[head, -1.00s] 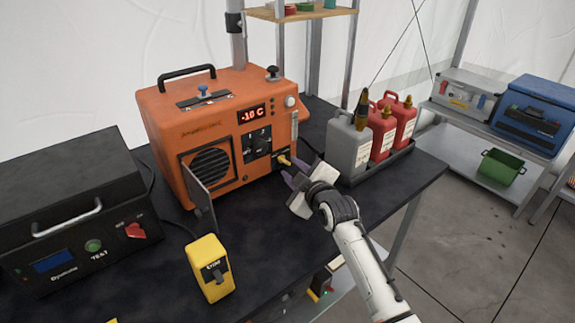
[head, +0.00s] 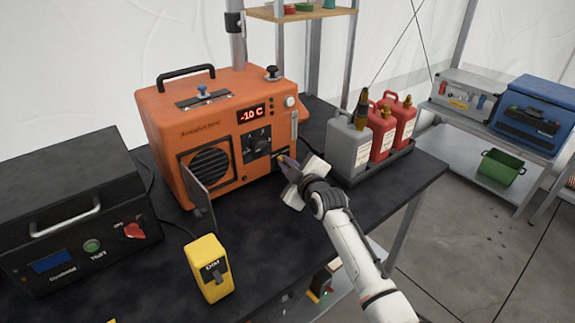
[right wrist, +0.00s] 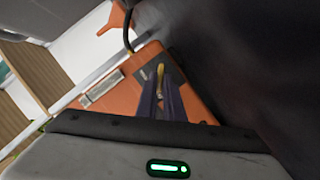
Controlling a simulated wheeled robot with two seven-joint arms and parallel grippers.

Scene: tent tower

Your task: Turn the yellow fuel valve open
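The orange heater (head: 222,112) stands on the dark table, its display reading -10 C. The yellow fuel valve (head: 281,158) is low on the right of its front panel, partly hidden by my right gripper (head: 286,165). In the right wrist view the yellow valve (right wrist: 160,72) shows between the tips of the two purple fingers (right wrist: 161,88). One finger is on each side of it, with a narrow gap between them. I cannot tell whether the fingers press on it. My left gripper is not in view.
A grey can (head: 347,150) and red cans (head: 381,135) stand in a tray right of the gripper. The heater's open door (head: 197,197) sticks out on the left. A yellow box (head: 209,268) and a black unit (head: 75,210) stand nearer. Table front is partly clear.

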